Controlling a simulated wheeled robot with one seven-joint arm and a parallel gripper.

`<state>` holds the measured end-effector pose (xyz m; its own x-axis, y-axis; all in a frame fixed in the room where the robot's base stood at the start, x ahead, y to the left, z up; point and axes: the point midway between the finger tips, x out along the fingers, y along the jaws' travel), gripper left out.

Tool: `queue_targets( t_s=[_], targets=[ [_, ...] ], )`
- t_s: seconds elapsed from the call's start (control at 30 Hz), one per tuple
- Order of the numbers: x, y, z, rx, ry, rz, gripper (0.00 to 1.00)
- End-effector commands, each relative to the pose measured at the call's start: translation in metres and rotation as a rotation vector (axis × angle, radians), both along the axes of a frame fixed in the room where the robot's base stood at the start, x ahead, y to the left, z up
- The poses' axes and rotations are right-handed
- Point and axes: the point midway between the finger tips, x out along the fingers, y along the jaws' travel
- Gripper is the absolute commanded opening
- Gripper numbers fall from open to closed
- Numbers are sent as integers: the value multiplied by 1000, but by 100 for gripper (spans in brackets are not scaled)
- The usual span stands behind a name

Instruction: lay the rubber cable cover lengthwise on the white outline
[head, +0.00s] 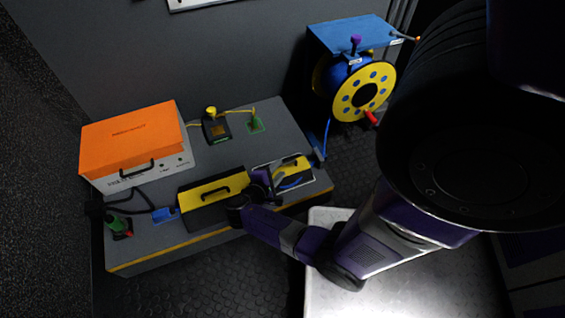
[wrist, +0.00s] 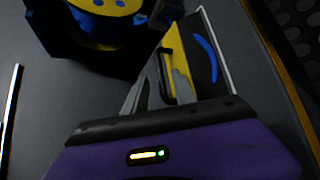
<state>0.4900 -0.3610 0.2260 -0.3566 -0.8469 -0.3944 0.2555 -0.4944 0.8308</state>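A yellow and black cover piece with a black handle (head: 293,164) is at the white outline (head: 312,184), turned slightly against it. In the wrist view the yellow piece (wrist: 184,58) is left of a blue cable (wrist: 205,52), which stays uncovered inside the outline (wrist: 221,50). I cannot tell whether it rests on the surface. My gripper (head: 266,181) is at its near left end. In the wrist view its fingers (wrist: 160,78) stand apart, the right one overlapping the yellow. A second yellow and black handled piece (head: 205,190) lies left of my gripper.
An orange-topped case (head: 130,135) stands at the back left of the grey bench (head: 265,115). A black device (head: 216,130) and a green socket (head: 255,124) are behind the covers. A blue and yellow cable reel (head: 362,95) stands at the right. The bench's front edge is yellow.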

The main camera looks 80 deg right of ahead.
Motion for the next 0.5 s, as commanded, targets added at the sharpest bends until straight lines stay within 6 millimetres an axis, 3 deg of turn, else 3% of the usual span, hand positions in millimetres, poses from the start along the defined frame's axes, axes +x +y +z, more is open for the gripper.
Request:
queue_targets(
  t_s=[0.03,0.2,0.5],
  targets=[
    [5,10,10,-1,1,6,32],
    [17,37,22,0,1,4,32],
    [26,64,29,5,-3,7,32]
  ],
)
